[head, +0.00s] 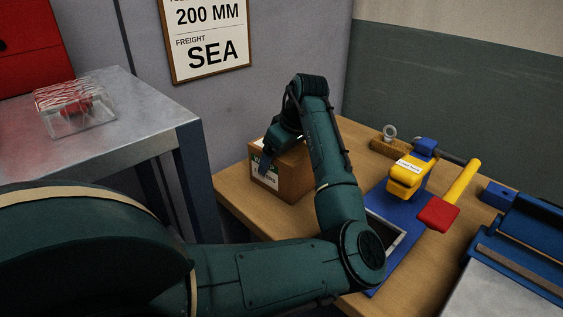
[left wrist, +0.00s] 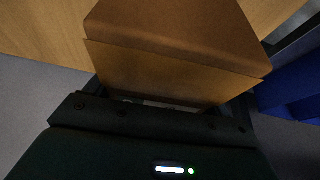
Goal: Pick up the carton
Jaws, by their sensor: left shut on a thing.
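The carton (head: 293,177) is a brown box with a white and green label on its front face. It sits at the left end of the wooden table. My left gripper (head: 268,160) is at the carton's top left side, shut on it. In the left wrist view the carton (left wrist: 180,55) fills the upper middle, between the fingers of my left gripper (left wrist: 170,103). The fingertips are mostly hidden by the carton. My right gripper is not in view.
The wooden table (head: 240,194) also holds a blue-based device with a yellow head (head: 406,173) and a red-ended yellow handle (head: 437,214). A blue machine (head: 525,235) stands at right. A grey metal table (head: 130,120) with a clear box (head: 77,112) stands at left.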

